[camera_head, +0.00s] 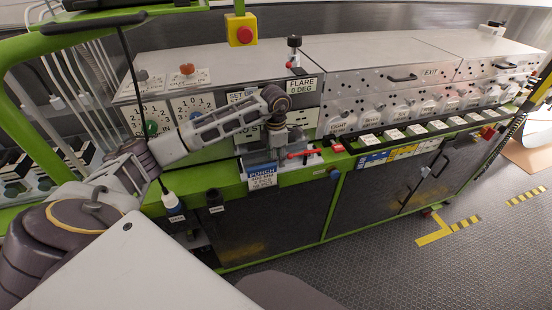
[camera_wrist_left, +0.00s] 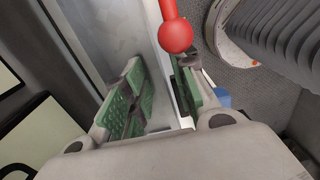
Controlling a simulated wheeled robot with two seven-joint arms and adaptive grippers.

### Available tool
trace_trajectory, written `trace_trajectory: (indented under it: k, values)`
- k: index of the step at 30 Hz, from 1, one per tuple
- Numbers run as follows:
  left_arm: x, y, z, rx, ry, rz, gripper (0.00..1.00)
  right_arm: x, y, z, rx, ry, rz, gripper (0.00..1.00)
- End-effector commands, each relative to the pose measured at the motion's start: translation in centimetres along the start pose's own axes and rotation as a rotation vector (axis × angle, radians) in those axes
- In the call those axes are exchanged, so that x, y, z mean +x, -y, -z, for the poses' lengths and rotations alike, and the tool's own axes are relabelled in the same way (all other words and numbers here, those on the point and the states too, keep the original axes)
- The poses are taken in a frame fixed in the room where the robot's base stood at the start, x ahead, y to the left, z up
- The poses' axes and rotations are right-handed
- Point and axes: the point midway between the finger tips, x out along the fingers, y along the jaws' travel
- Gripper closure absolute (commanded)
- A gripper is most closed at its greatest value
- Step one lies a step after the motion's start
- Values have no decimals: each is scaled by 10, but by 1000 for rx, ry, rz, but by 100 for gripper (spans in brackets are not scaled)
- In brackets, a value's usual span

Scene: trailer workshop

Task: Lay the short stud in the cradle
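My left gripper (camera_head: 268,160) reaches down over the small punch station on the green bench front. In the left wrist view its two green-padded fingers (camera_wrist_left: 160,95) stand apart, with nothing held between them. A red ball knob (camera_wrist_left: 175,34) shows at the top of that view, close to the right finger. In the head view a red lever (camera_head: 303,154) sticks out to the right of the gripper. I cannot make out the short stud or the cradle in either view; the arm and gripper cover part of the station. My right gripper is not in view.
Grey panels with labels and knobs (camera_head: 400,95) stand behind the bench. A red emergency button (camera_head: 243,34) is above. The floor (camera_head: 400,250) at right is clear.

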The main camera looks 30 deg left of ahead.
Motion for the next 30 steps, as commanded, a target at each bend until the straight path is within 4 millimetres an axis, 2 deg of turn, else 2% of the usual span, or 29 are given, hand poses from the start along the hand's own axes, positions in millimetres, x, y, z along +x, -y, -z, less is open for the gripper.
trace_trajectory:
  k: [15,20,30]
  values:
    - [-5,0,0,0,1,-1,71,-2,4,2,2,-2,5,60]
    - [-18,0,0,0,1,-1,71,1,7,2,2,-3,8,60]
    - [-61,0,-1,0,3,-2,71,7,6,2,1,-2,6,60]
